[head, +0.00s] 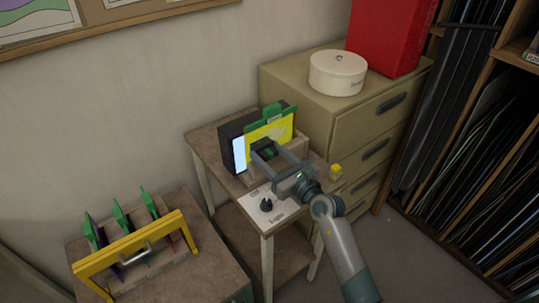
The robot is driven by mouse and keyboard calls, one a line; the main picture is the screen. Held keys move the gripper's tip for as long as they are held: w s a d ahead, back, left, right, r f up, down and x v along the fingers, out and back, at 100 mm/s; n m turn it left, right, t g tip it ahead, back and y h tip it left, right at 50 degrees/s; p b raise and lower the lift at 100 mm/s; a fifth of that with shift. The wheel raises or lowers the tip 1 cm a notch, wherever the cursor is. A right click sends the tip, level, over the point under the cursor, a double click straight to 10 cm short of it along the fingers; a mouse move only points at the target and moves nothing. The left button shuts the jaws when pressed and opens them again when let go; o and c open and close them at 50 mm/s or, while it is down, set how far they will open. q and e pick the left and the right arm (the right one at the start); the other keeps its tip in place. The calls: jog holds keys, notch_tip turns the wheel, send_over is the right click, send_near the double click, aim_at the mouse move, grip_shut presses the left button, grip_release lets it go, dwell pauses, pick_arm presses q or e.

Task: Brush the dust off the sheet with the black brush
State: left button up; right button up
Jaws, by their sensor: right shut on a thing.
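A sheet with a yellow frame (282,129) and a green tab on top stands upright in a wooden holder on the small table. My right gripper (265,152) is in front of the sheet, its arm coming in from the lower right. It is shut on a small dark thing that looks like the black brush (263,149); the grip is partly hidden. I cannot tell whether the brush touches the sheet. Dust on the sheet is too small to make out. My left gripper is not in view.
A black box with a bright panel (239,154) stands behind the sheet. A black knob (266,205) sits on a white plate near the table's front edge. A rack with a yellow bar (93,262) and green-tabbed sheets stands left. Drawers (359,125) flank the table.

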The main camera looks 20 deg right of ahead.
jog(key=shift+w+a, duration=0.1)
jog(key=shift+w, duration=0.15)
jog(key=shift+w+d+b, duration=0.15)
jog(key=shift+w+d, duration=0.15)
jog(key=shift+d, duration=0.6)
jog(key=shift+w+d+b, duration=0.15)
jog(key=shift+w+d, duration=0.1)
jog(key=shift+d, duration=0.65)
jog(key=shift+w+d+b, duration=0.25)
jog(key=shift+w+d, duration=0.15)
jog(key=shift+d, duration=0.5)
jog(key=shift+w+d+b, duration=0.25)
jog(key=shift+w+d, duration=0.1)
jog(key=shift+d, duration=0.5)
jog(key=shift+d, duration=0.15)
jog(key=shift+w+d+b, duration=0.3)
jog(key=shift+d+b, duration=0.05)
jog(key=shift+d, duration=0.5)
jog(key=shift+w+d+b, duration=0.3)
jog(key=shift+d, duration=0.5)
